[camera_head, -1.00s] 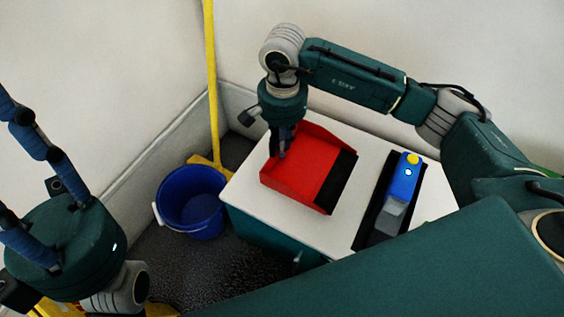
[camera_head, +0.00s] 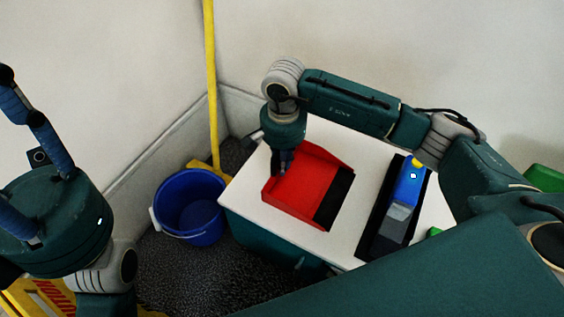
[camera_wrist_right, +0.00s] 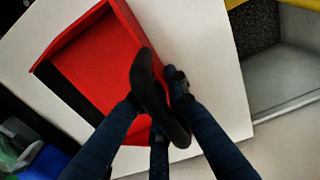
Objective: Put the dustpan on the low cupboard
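The red dustpan (camera_head: 300,188) with a black front lip rests on the white top of the low cupboard (camera_head: 255,225). It also shows in the right wrist view (camera_wrist_right: 100,55). My right gripper (camera_head: 284,160) points down at the dustpan's back edge. In the right wrist view its blue fingers (camera_wrist_right: 160,100) close around a dark rounded part, seemingly the dustpan's handle. The fingers partly hide it. My left gripper (camera_head: 18,145) is at the left of the head view, away from the cupboard, with its fingers spread and nothing seen between them.
A blue device (camera_head: 408,190) lies in a black tray (camera_head: 373,240) on the right of the cupboard top. A blue bucket (camera_head: 190,208) and a yellow pole (camera_head: 211,90) stand left of the cupboard. A yellow caution sign (camera_head: 40,298) is at the lower left. Walls close the corner behind.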

